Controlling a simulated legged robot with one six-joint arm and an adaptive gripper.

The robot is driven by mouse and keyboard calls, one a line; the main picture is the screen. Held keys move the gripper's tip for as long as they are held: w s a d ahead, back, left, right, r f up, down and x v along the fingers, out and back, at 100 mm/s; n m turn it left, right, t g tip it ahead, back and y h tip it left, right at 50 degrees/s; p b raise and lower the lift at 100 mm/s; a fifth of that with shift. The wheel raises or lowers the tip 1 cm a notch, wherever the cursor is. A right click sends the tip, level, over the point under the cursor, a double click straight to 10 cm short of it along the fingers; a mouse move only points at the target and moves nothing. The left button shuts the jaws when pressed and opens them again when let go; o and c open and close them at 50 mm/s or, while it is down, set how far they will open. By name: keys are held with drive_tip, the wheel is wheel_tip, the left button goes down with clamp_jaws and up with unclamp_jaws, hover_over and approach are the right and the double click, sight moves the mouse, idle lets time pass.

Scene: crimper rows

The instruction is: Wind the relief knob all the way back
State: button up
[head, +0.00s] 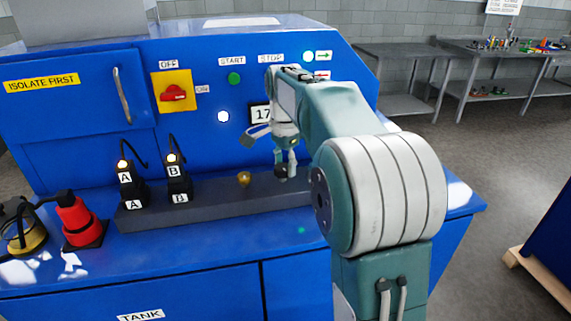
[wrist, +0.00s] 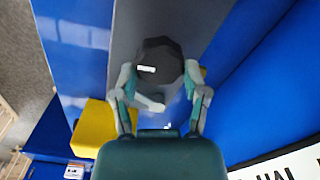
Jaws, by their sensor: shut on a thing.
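The relief knob appears to be the dark, many-sided knob (wrist: 163,53) with a short white mark, in the wrist view. My gripper (wrist: 160,74) is shut on it, with one finger on each side. In the head view my gripper (head: 286,155) points down at the right part of the grey manifold block (head: 215,198), in front of the blue machine. There the knob is small and dark between my fingers, and its mark cannot be made out. My arm partly hides the numeric display (head: 261,113); only "17" shows.
A small brass piece (head: 244,178) stands on the block left of my gripper. Plugs A (head: 127,180) and B (head: 176,178) stand further left, near a red fitting (head: 76,217). A red switch (head: 173,93) and a green button (head: 234,78) are on the panel.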

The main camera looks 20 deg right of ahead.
drive_tip(key=n, duration=0.6)
drive_tip(key=shift+w+a+f, duration=0.15)
drive_tip(key=shift+a, duration=0.05)
drive_tip(key=n, duration=0.5)
drive_tip(key=shift+a+n, duration=0.1)
drive_tip(key=shift+n, duration=0.2)
drive_tip(key=n, duration=0.5)
drive_tip(key=shift+a, duration=0.1)
drive_tip(key=n, duration=0.5)
drive_tip(key=shift+n, duration=0.4)
drive_tip(key=o, duration=1.1)
drive_tip(key=shift+o, duration=0.2)
drive_tip(key=shift+r, duration=0.2)
